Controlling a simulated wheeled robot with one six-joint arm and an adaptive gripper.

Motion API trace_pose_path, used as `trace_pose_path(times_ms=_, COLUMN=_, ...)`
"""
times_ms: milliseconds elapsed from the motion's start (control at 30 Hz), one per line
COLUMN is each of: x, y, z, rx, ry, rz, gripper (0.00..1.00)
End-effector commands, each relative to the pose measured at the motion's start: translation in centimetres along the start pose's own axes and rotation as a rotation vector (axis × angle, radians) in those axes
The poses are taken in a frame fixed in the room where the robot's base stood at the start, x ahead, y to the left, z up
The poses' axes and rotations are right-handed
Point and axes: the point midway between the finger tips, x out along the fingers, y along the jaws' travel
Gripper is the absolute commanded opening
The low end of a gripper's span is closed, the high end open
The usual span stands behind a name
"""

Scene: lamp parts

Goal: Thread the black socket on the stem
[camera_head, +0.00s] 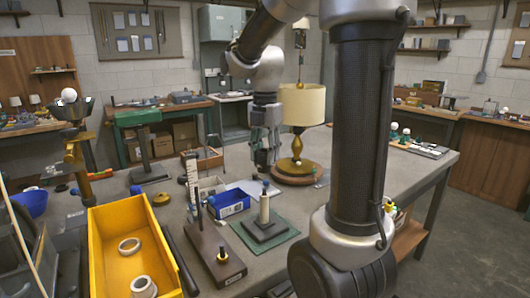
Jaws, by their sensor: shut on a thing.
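My gripper (264,167) points down above the pale upright stem (265,212). The stem stands on a dark stepped square base (264,232) on a green mat (284,248). A small dark bluish tip shows at the top of the stem, just below the fingertips. I cannot tell from this view whether the held piece touches the stem.
A blue bin (230,208) stands left of the stem. A lamp with a cream shade (302,105) stands behind it on a round wooden board. A dark block with a brass fitting (222,256) and a yellow tray (108,232) with rings are at the left front.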

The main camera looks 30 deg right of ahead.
Motion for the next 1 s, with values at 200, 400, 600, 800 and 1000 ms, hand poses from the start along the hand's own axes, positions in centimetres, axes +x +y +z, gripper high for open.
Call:
trace_pose_path(times_ms=200, x=1.5, y=0.0, z=0.0, rx=0.000, ry=0.001, rz=-0.002, gripper=0.12)
trace_pose_path(times_ms=400, x=3.3, y=0.0, z=0.0, rx=0.000, ry=0.001, rz=-0.002, gripper=0.12)
trace_pose_path(times_ms=600, x=4.5, y=0.0, z=0.0, rx=0.000, ry=0.000, rz=-0.001, gripper=0.12)
trace_pose_path(times_ms=800, x=4.9, y=0.0, z=0.0, rx=0.000, ry=0.000, rz=0.000, gripper=0.12)
trace_pose_path(times_ms=1000, x=4.9, y=0.0, z=0.0, rx=0.000, ry=0.000, rz=0.000, gripper=0.12)
